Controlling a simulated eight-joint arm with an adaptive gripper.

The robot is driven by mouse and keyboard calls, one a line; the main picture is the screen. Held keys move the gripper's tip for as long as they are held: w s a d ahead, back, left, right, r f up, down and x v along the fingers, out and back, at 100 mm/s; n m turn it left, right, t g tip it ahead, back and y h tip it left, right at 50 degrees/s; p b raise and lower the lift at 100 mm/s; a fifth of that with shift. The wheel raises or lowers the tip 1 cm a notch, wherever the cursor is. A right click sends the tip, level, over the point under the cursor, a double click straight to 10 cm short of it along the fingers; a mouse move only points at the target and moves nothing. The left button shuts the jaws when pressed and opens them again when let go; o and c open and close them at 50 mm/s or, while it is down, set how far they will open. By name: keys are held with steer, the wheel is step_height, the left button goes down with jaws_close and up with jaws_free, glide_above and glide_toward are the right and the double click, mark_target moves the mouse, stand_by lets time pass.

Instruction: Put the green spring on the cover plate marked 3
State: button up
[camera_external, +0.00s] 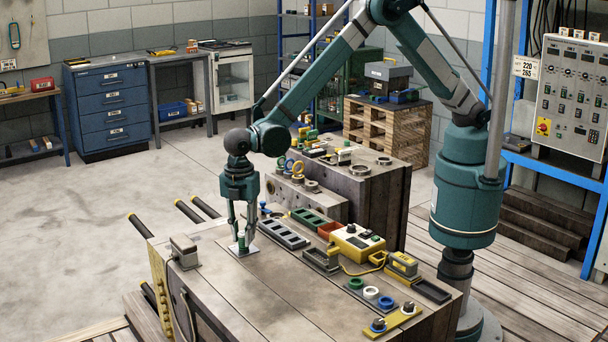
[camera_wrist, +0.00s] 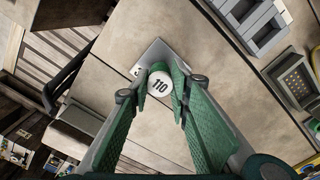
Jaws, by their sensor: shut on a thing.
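My gripper (camera_external: 243,242) points straight down over the near bench top. In the wrist view its green fingers (camera_wrist: 160,92) are shut on the green spring (camera_wrist: 158,67), which shows a round white end marked 110. A pale square cover plate (camera_wrist: 154,48) lies on the bench right under the spring; it also shows at the fingertips in the external view (camera_external: 234,249). A dark mark at the plate's left side is partly hidden, and I cannot read it for certain. The spring is over the plate; I cannot tell whether it touches it.
A grey slotted tray (camera_external: 283,234), a yellow control box (camera_external: 350,240) and a yellow-topped device (camera_external: 403,264) stand right of my gripper. Green (camera_external: 356,284), white (camera_external: 371,292) and blue (camera_external: 386,302) rings lie towards the right edge. A grey block (camera_external: 184,252) stands left. The front bench top is clear.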

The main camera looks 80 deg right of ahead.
mark_target(243, 233)
steer(key=shift+f, duration=0.15)
steer(key=o, duration=0.9)
step_height(243, 233, up, 12)
steer(key=shift+r+p, duration=0.2)
steer(key=shift+p, duration=0.55)
stand_by(0.3)
